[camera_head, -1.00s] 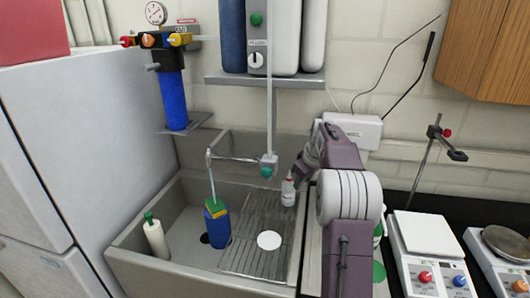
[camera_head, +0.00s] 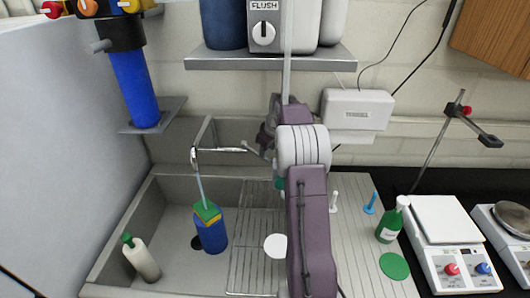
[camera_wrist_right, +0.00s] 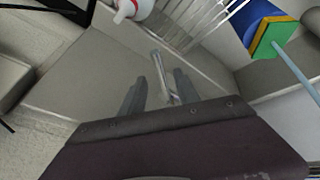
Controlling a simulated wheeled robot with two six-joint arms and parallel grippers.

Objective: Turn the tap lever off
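The metal tap (camera_head: 215,149) stands over the sink, and a thin stream of water (camera_head: 201,188) runs from its spout onto a blue container with a green and yellow top (camera_head: 211,232). The short metal lever (camera_head: 254,149) sticks out at the tap's right end. My right gripper (camera_head: 262,141) is beside the lever, partly hidden by my own wrist. In the right wrist view, its two fingers (camera_wrist_right: 160,92) are apart, with the lever (camera_wrist_right: 161,72) showing between them; contact is not clear. My left gripper is in neither view.
The sink (camera_head: 174,190) holds a white bottle with a green cap (camera_head: 140,257) and a wire rack (camera_head: 245,262). A green bottle (camera_head: 390,222) stands on the ribbed drainer at right, near scales (camera_head: 447,226). A shelf (camera_head: 270,60) hangs above the tap.

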